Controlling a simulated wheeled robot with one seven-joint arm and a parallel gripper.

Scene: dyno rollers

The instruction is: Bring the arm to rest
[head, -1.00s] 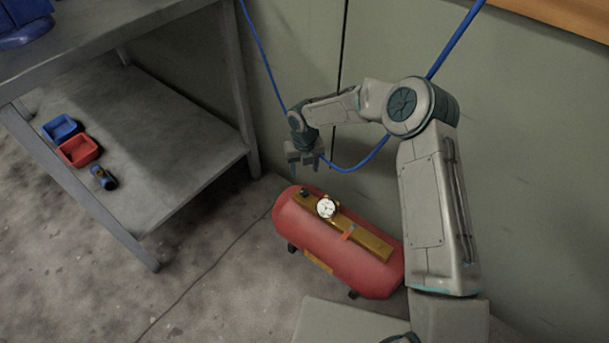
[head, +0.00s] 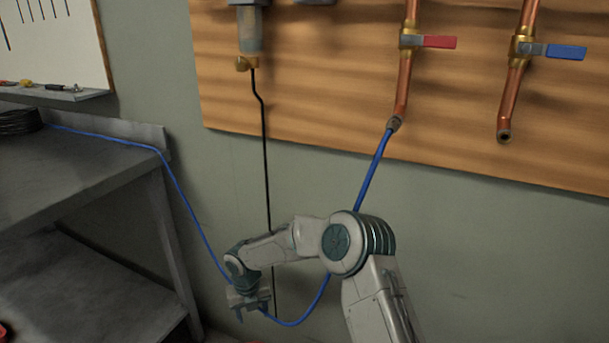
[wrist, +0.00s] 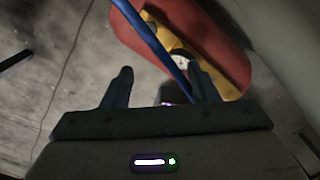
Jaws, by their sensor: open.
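My arm is bent in front of the wall in the head view, with my gripper (head: 250,304) hanging low at its end. In the wrist view my gripper (wrist: 161,72) has its two dark fingers spread apart, with nothing clamped between them. A blue hose (wrist: 147,33) crosses that view near the right finger; I cannot tell whether it touches. In the head view the blue hose (head: 373,178) runs from a copper pipe down behind my arm.
A red tank (wrist: 222,32) with a gauge (wrist: 181,63) lies below my gripper. A grey workbench (head: 75,165) stands at the left. A red-handled valve (head: 428,42) and a blue-handled valve (head: 552,51) are on the wooden panel (head: 300,90).

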